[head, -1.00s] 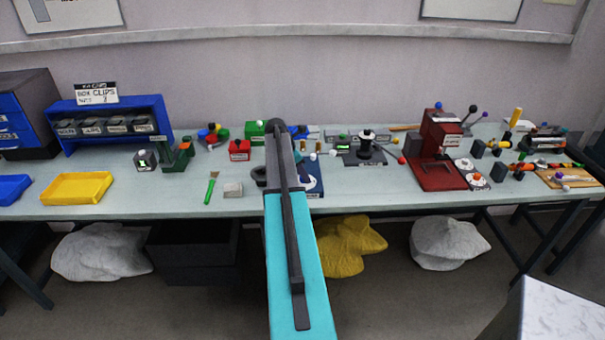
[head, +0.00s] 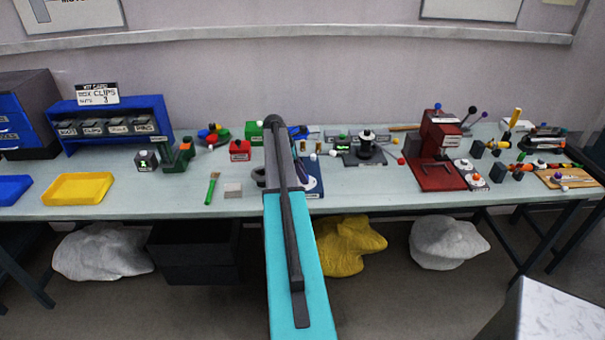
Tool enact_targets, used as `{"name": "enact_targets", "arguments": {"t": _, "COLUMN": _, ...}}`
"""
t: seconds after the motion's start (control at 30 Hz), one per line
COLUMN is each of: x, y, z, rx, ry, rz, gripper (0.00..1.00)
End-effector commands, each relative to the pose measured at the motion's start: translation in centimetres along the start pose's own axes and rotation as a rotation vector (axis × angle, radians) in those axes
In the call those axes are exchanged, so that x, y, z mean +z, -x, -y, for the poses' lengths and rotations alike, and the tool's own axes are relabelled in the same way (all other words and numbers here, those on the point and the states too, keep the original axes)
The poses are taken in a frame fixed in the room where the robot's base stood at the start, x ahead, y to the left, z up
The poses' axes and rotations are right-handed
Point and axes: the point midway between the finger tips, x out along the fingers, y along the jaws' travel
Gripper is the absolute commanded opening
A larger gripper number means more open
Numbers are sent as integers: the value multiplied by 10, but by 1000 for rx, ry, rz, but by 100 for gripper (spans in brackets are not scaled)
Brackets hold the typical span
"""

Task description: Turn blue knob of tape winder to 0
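My arm (head: 284,235) reaches forward over the middle of the bench and covers what lies behind it. My gripper is hidden behind the arm, so its fingers do not show. Just right of the arm, a blue device (head: 313,180) with a white disc is partly covered by it, and a smaller blue part (head: 299,131) shows behind. Further right stands a dark winder-like device (head: 367,147) with a black spool, a green display and a red-tipped lever. Labels are too small to read, so I cannot tell which device is the tape winder. No blue knob shows clearly on either.
A red press (head: 437,152) stands right of the spool device, with several small fixtures beyond. A small red box (head: 240,150), a green brush (head: 211,188) and a grey block (head: 233,190) lie left of the arm. The front bench strip right of the arm is clear.

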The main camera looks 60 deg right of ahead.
Motion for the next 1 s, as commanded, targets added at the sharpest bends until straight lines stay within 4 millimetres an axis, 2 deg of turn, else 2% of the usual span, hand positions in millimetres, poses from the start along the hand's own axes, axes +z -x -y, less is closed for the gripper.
{"name": "enact_targets", "arguments": {"t": 0.33, "x": 1, "y": 0, "z": -4, "rx": -95, "ry": -211, "rz": 1, "gripper": 39}}
{"name": "enact_targets", "arguments": {"t": 0.67, "x": 0, "y": 0, "z": -2, "rx": -110, "ry": -244, "rz": 1, "gripper": 39}}
{"name": "enact_targets", "arguments": {"t": 0.9, "x": 1, "y": 0, "z": -2, "rx": -108, "ry": -243, "rz": 1, "gripper": 3}}
{"name": "enact_targets", "arguments": {"t": 1.0, "x": 1, "y": 0, "z": -2, "rx": -108, "ry": -243, "rz": 1, "gripper": 3}}
